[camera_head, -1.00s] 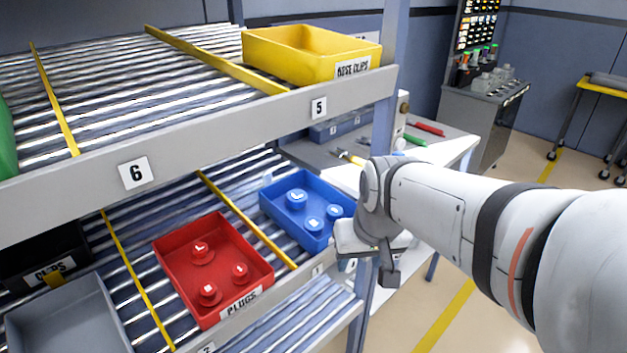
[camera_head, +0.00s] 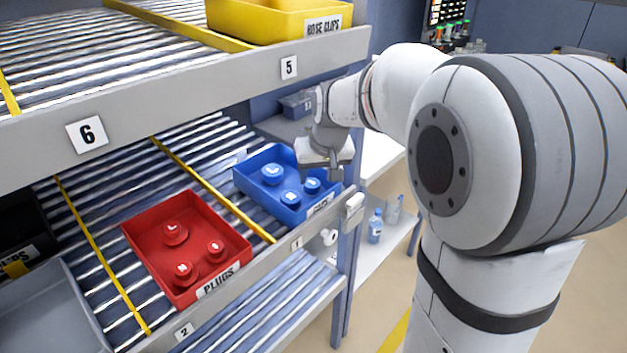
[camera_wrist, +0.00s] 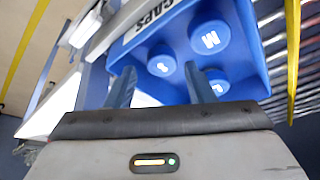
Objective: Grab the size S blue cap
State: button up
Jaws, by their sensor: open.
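The size S blue cap (camera_head: 312,185) sits at the front right of the blue caps bin (camera_head: 240,186), just left of my gripper (camera_head: 333,173). In the wrist view the S cap (camera_wrist: 162,66) appears in the gap between the fingertips of my gripper (camera_wrist: 160,72). The gripper is open and empty, and its fingers are over the bin. I cannot tell their exact height above the cap. The M cap (camera_wrist: 210,38) is beside the S cap. The L cap (camera_wrist: 219,86) is partly hidden by a finger; it shows whole at the back in the head view (camera_head: 272,174).
A red plugs bin (camera_head: 150,225) with red plugs stands left of the blue bin, past a yellow divider (camera_head: 210,187). The upper shelf with a yellow hose clips bin (camera_head: 265,18) overhangs the lower one. A shelf post (camera_head: 347,220) stands close to the right.

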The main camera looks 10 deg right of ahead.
aim_at(312, 183)
jog(key=shift+w, duration=0.2)
jog(key=x, duration=0.5)
jog(key=shift+w+a, duration=0.1)
jog(key=shift+w, duration=0.2)
jog(key=c, duration=0.7)
